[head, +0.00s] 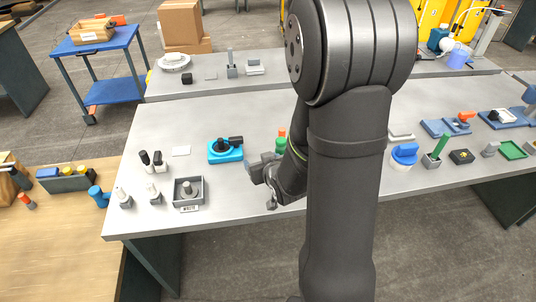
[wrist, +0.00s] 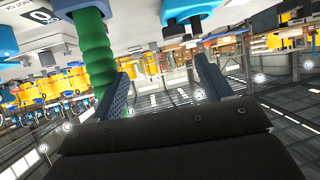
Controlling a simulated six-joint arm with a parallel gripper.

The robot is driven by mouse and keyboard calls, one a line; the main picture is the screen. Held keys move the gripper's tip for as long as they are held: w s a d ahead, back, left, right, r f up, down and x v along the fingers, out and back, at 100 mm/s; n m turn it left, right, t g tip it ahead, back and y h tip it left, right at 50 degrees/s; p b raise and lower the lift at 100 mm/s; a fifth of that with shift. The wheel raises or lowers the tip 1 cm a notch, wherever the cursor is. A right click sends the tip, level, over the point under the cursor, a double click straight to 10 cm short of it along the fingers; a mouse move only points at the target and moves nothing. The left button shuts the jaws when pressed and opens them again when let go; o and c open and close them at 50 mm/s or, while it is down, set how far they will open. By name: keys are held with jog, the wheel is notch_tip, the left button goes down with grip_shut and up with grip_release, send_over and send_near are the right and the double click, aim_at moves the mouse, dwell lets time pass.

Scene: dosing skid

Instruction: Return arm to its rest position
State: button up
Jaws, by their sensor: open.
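My gripper (head: 262,187) is low over the front middle of the grey bench, left of my upright arm, which hides part of it. In the wrist view my gripper (wrist: 163,78) has its two blue-grey fingers spread apart, with nothing held between them. The wrist view is upside down, with the hall in the background. A green ribbed object (wrist: 95,55) is close beside the left finger there; whether it touches cannot be told. In the head view a green object with an orange top (head: 281,141) is just behind the gripper, partly hidden.
A grey square tray (head: 176,201) is further left, near small bottles (head: 124,198). A blue-lidded white container (head: 404,156) is right of my arm. The bench's front edge is close.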

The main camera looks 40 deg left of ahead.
jog(key=n+g+h, duration=0.2)
jog(key=n+h, duration=0.1)
jog(key=n, duration=0.2)
send_near(241, 142)
jog(key=shift+s+a+f, duration=0.1)
jog(key=shift+a+f, duration=0.75)
jog(key=shift+f, duration=0.15)
